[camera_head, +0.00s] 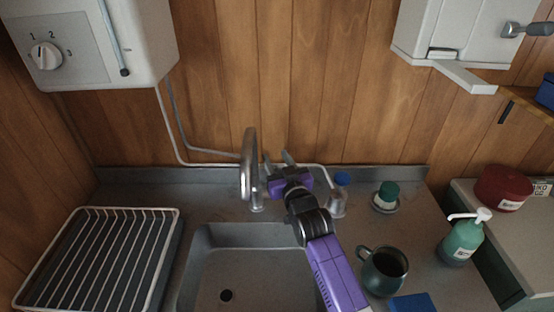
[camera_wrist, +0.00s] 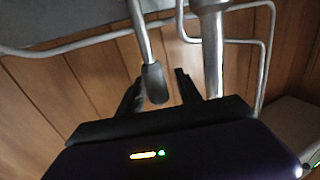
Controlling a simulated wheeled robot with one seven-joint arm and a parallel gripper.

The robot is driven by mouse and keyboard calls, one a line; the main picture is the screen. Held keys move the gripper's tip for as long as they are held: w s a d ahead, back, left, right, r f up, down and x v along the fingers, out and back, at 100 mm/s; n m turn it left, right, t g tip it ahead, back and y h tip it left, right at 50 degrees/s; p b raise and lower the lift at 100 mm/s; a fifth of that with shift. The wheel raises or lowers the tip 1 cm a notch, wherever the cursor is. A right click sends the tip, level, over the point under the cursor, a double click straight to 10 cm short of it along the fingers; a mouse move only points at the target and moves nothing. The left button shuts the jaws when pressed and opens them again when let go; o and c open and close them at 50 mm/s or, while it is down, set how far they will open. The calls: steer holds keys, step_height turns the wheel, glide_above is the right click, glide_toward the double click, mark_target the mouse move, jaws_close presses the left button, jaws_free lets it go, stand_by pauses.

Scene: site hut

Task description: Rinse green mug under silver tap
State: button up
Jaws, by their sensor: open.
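The green mug (camera_head: 384,271) stands upright on the counter right of the sink, its handle toward the left; its mouth looks dark inside. The silver tap (camera_head: 248,160) rises behind the sink, with its spout bent forward over the basin. My gripper (camera_head: 278,160) is open just right of the tap, pointing toward the back wall. In the wrist view, a thin lever with a dark tip (camera_wrist: 154,84) lies between the open fingers (camera_wrist: 158,78). The tap's column (camera_wrist: 212,45) stands beside the fingers. I cannot tell whether a finger touches the lever.
A wire rack (camera_head: 95,262) is left of the sink (camera_head: 262,275). A blue-capped bottle (camera_head: 338,200), a green-topped item (camera_head: 386,197), a green pump bottle (camera_head: 462,240) and a blue cloth or sponge (camera_head: 412,303) are on the right. A heater (camera_head: 90,40) hangs upper left.

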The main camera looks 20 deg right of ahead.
jaws_close()
stand_by(1.4)
